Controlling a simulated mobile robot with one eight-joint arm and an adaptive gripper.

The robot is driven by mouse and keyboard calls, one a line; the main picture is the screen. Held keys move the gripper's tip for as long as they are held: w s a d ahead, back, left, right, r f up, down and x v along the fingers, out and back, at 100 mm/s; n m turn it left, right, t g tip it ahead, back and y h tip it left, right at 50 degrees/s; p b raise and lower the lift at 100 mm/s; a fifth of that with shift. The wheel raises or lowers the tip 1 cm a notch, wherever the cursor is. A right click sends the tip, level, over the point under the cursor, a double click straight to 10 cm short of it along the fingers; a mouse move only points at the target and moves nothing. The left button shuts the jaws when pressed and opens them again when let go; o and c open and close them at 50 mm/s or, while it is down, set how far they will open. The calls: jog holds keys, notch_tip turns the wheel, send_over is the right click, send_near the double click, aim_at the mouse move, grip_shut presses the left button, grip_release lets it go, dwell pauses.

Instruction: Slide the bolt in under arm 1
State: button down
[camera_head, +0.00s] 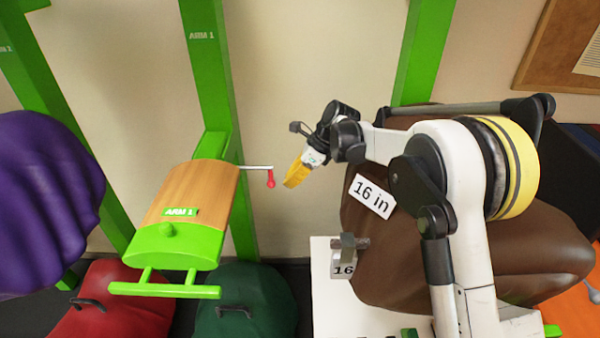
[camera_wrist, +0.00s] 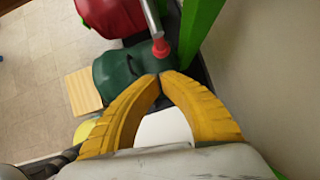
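The bolt (camera_head: 257,167) is a thin silver rod with a red handle (camera_head: 270,179), sticking out to the right from under arm 1 (camera_head: 195,195), a wooden-topped rest with a green front on a green post. My gripper (camera_head: 290,184) has yellow fingers and hangs a little to the right of the red handle, apart from it. In the wrist view the two fingertips (camera_wrist: 160,75) meet with nothing visible between them. The bolt's red handle (camera_wrist: 160,47) shows just beyond the tips there. The bolt's inner end is hidden by the arm.
A brown saddle (camera_head: 420,240) with a "16 in" label (camera_head: 372,196) stands right, beside a white surface (camera_head: 335,305). A purple saddle (camera_head: 45,200) hangs left. Red (camera_head: 115,305) and green (camera_head: 245,300) saddles lie below. The wall behind is bare between the green posts.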

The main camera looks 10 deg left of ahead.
jog(key=shift+s+a+f, duration=0.1)
jog(key=shift+a+f, duration=0.25)
jog(key=shift+a, duration=0.35)
jog(key=shift+a+f, duration=0.35)
jog(key=shift+a, duration=0.35)
jog(key=s+a, duration=0.2)
jog(key=a, duration=0.8)
jog(key=shift+s, duration=0.25)
jog(key=shift+r, duration=0.1)
